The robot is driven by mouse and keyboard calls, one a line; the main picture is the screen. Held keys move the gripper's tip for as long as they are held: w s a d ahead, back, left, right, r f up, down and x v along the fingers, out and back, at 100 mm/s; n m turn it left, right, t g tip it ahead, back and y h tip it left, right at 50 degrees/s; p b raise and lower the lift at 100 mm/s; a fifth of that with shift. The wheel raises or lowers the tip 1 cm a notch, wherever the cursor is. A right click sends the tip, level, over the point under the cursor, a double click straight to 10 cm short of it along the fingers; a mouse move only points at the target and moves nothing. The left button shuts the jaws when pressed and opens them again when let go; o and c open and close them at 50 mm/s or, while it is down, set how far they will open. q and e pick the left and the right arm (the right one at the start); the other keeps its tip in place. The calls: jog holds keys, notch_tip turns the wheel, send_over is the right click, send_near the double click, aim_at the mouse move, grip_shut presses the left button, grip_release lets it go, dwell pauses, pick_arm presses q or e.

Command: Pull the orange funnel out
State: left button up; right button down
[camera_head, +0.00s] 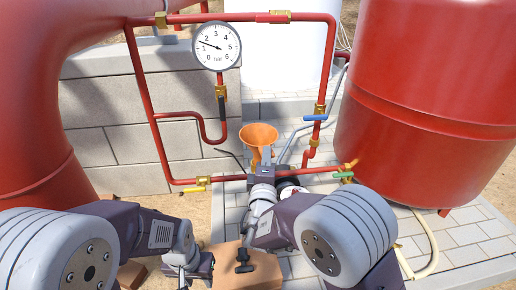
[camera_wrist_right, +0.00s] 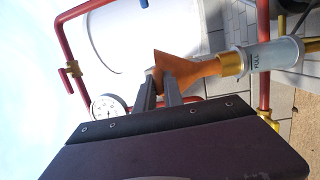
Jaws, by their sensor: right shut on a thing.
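The orange funnel (camera_head: 259,133) stands near the middle of the head view, wide mouth up, among the red pipes. My right gripper (camera_head: 266,154) is at its near side. In the right wrist view, the funnel (camera_wrist_right: 188,71) lies sideways, and my right gripper's two grey fingers (camera_wrist_right: 160,88) are shut on its rim. The narrow end meets a brass fitting (camera_wrist_right: 232,63) on a clear cylinder (camera_wrist_right: 278,54) marked FULL; no gap shows between them. My left gripper (camera_head: 198,270) is low in the head view, away from the funnel; its fingertips are not clear.
A pressure gauge (camera_head: 216,46) hangs above on the red pipework (camera_head: 146,85). A blue-handled valve (camera_head: 315,118) and a green-handled one (camera_head: 342,174) stand to the right. A large red tank (camera_head: 425,90) fills the right side. A cardboard-coloured box (camera_head: 262,272) is in front.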

jog(key=shift+r+p, duration=0.9)
jog(key=shift+r, duration=1.25)
jog(key=shift+f, duration=0.1)
